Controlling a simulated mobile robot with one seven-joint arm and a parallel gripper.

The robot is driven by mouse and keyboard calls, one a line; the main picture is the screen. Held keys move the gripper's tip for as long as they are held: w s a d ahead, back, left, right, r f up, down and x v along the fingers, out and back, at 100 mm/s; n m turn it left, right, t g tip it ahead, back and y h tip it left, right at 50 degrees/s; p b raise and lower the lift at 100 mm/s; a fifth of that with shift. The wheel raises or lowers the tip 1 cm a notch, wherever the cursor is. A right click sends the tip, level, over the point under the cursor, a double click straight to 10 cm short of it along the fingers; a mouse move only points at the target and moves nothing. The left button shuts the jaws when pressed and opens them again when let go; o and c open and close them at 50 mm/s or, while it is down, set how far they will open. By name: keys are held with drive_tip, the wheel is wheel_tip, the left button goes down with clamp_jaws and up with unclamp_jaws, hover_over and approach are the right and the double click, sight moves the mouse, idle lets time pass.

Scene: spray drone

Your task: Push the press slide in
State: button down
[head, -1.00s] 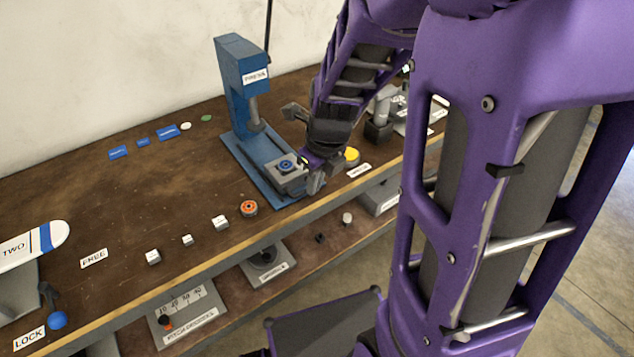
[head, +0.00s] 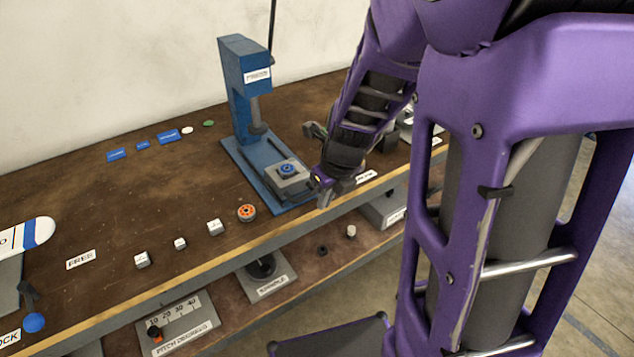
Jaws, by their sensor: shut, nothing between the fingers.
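The blue press (head: 240,90) stands upright at the back of the bench, with a sign on its head and a grey ram hanging down. Its blue base plate (head: 254,166) runs toward the bench's front edge. The grey press slide (head: 287,180) sits at the front end of that base, out from under the ram, with a round blue and dark part (head: 287,169) on top. My gripper (head: 324,201) is shut and empty, just right of the slide's front end near the bench edge. My wrist hides part of the bench there; I cannot tell whether it touches the slide.
An orange ring-shaped part (head: 247,213) and several small white blocks (head: 214,227) lie left of the press along the front. Blue tags (head: 168,137) lie further back. A lower shelf holds a pitch gauge (head: 175,325). The bench middle is clear.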

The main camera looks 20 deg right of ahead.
sight(314, 193)
drive_tip(key=w, duration=0.1)
drive_tip(key=w+a+f+b, duration=0.1)
drive_tip(key=w+f+b, duration=0.1)
drive_tip(key=w, duration=0.1)
drive_tip(key=shift+a, duration=0.15)
drive_tip(key=shift+w, duration=0.1)
idle(0.3)
